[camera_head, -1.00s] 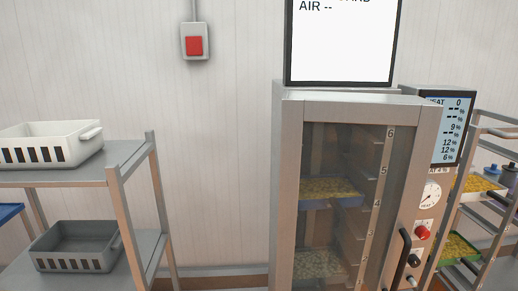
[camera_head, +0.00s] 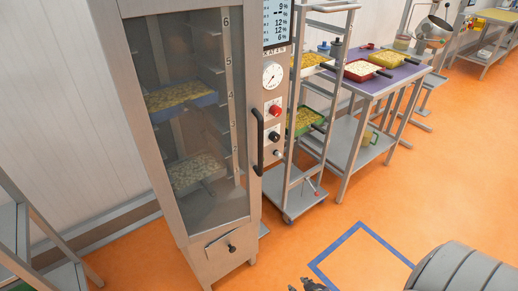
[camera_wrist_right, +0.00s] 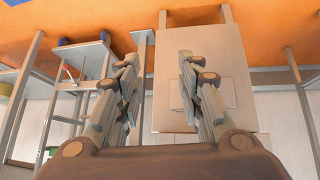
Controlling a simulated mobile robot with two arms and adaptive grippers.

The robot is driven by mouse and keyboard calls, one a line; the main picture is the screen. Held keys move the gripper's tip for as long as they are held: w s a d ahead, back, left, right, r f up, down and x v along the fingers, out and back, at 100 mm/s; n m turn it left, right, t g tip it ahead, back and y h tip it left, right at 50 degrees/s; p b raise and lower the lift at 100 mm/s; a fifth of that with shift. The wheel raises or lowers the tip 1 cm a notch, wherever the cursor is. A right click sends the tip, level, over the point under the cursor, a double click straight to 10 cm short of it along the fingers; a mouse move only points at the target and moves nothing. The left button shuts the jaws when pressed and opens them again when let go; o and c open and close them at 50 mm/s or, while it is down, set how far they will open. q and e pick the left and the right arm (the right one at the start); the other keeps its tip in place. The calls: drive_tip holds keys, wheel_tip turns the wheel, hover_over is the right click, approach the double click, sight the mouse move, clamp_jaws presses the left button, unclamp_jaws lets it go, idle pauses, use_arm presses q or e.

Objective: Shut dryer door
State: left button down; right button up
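The dryer (camera_head: 200,262) is a tall steel cabinet at the left centre of the head view. Its framed glass door (camera_head: 185,120) looks flush or nearly flush with the front; I cannot tell whether a small gap remains. The black vertical door handle (camera_head: 258,142) is at the door's right edge. My right gripper (camera_head: 312,286) shows only as dark tips at the bottom edge, low and in front of the dryer, apart from the handle. In the wrist view its fingers (camera_wrist_right: 158,72) are spread and empty, facing the cabinet's lower part (camera_wrist_right: 225,100). My left gripper is out of view.
A control panel (camera_head: 275,180) with gauge and knobs adjoins the door. A wheeled rack (camera_head: 300,208) and a table (camera_head: 405,75) with trays stand to the right. A shelf (camera_head: 45,265) is at the lower left. Orange floor (camera_head: 420,190) with a blue outline is clear.

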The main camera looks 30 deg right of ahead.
drive_tip(key=w+d+r+t, duration=0.35)
drive_tip(key=w+r, duration=0.55)
drive_tip(key=r, duration=0.3)
drive_tip(key=n+t+y+b, duration=0.1)
drive_tip(key=t+y+b, duration=0.1)
drive_tip(key=t, duration=0.5)
approach(262, 149)
drive_tip(key=w, duration=0.3)
drive_tip(key=w+p, duration=0.1)
drive_tip(key=w, duration=0.3)
drive_tip(key=w+p, duration=0.1)
drive_tip(key=w, duration=0.2)
drive_tip(key=shift+w+a, duration=0.3)
drive_tip(key=shift+w, duration=0.1)
clamp_jaws()
